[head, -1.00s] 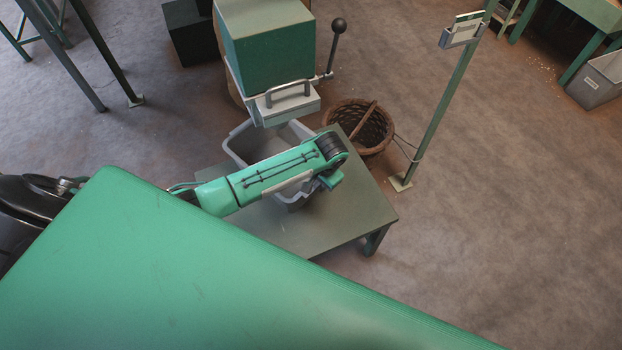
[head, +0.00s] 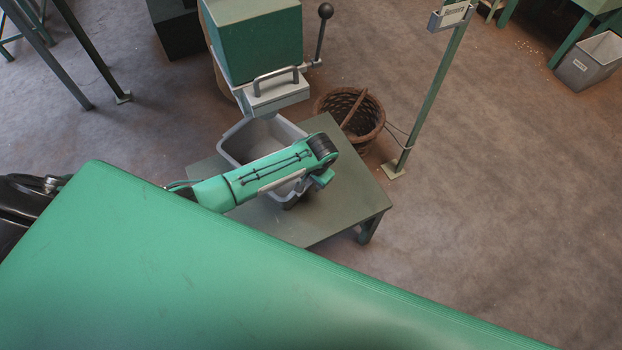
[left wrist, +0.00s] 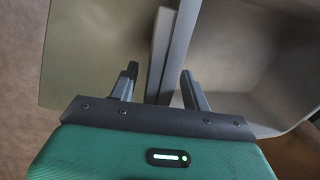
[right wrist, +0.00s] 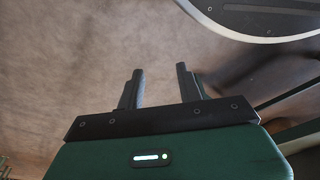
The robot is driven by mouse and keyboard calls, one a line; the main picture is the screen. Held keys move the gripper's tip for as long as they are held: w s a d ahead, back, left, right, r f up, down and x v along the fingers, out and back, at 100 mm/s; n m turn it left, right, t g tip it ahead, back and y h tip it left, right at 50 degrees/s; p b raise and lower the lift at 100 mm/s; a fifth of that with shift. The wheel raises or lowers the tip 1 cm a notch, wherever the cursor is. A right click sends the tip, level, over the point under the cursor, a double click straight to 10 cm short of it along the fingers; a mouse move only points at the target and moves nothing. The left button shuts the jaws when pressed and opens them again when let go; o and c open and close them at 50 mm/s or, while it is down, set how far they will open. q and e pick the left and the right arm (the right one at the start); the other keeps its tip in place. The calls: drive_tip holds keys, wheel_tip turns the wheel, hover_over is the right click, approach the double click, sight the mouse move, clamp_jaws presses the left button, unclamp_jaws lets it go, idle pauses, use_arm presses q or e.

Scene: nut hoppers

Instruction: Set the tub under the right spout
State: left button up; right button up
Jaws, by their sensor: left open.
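The grey tub (head: 236,131) stands on a low grey-green table (head: 350,199), in front of and partly below the grey outlet (head: 275,93) of a green hopper. The frames do not show whether this is the right spout. My left arm crosses over the tub and hides part of it. My left gripper (left wrist: 159,70) is open at the tub's near right side. In the left wrist view, the tub's rim (left wrist: 179,50) runs between its fingers, with no clear grip on it. My right gripper (right wrist: 160,70) is open and empty, above bare floor.
A wicker basket (head: 374,120) stands behind the table. A green post (head: 428,105) with a sign rises right of it. A grey bin (head: 590,64) sits at the far right. My green body covers the foreground. The floor at right is clear.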

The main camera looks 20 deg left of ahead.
use_arm(q)
drive_tip(key=shift+r, duration=0.5)
wheel_tip(320, 180, up, 11)
drive_tip(key=d+p, duration=0.1)
drive_tip(key=d, duration=0.1)
drive_tip(key=shift+s+p, duration=0.3)
use_arm(e)
drive_tip(key=f, duration=0.1)
drive_tip(key=s+f, duration=0.1)
drive_tip(key=f, duration=0.1)
drive_tip(key=s+d+f, duration=0.1)
drive_tip(key=shift+s+f, duration=0.2)
drive_tip(key=shift+s, duration=0.05)
use_arm(q)
drive_tip(key=shift+s+f, duration=0.1)
drive_tip(key=shift+f, duration=0.05)
use_arm(e)
drive_tip(key=shift+s, duration=0.1)
